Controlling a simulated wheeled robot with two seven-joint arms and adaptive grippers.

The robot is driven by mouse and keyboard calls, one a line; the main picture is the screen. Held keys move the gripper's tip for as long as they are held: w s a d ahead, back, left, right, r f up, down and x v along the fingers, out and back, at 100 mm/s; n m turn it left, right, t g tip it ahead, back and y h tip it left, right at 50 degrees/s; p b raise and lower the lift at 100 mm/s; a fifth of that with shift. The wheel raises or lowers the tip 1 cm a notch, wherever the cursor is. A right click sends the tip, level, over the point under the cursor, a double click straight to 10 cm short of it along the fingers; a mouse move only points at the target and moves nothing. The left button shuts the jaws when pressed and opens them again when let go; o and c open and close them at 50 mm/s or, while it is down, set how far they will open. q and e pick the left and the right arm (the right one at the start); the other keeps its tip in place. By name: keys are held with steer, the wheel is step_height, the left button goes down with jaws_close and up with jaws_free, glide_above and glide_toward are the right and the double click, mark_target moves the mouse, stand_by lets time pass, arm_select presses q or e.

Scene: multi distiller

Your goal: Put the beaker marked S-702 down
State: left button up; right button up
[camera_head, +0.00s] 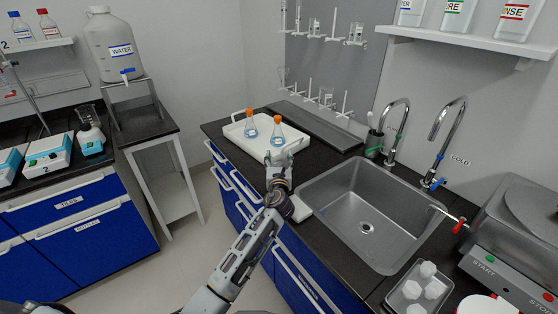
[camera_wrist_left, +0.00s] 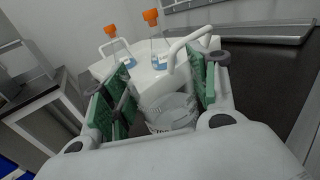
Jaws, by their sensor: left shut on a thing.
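My left gripper (camera_head: 279,157) is over the counter just in front of the white tray (camera_head: 233,136). In the left wrist view, its green-padded fingers are shut on a clear glass beaker (camera_wrist_left: 172,114), which sits low between them. My right gripper is not in view.
Two orange-capped flasks with blue liquid, a left one (camera_head: 250,128) and a right one (camera_head: 277,134), stand in the tray. The sink (camera_head: 350,220) lies to the right. Dark counter (camera_head: 325,160) is bare between tray and sink. A drying rack (camera_head: 325,95) hangs behind.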

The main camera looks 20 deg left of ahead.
arm_select(q)
steer(key=shift+f, duration=0.1)
steer(key=o, duration=1.1)
steer(key=shift+o, duration=0.2)
steer(key=shift+s, duration=0.2)
steer(key=shift+v, duration=1)
steer(key=v, duration=0.2)
steer(key=shift+s+d, duration=0.1)
steer(key=shift+s, duration=0.2)
steer(key=v, duration=0.5)
steer(key=shift+s+p, duration=0.15)
steer(key=shift+p, duration=0.2)
steer(key=shift+s+d, duration=0.2)
steer(key=shift+s, duration=0.6)
steer(key=shift+d, duration=0.1)
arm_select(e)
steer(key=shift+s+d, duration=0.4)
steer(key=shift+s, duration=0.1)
arm_select(q)
steer(key=shift+o, duration=0.3)
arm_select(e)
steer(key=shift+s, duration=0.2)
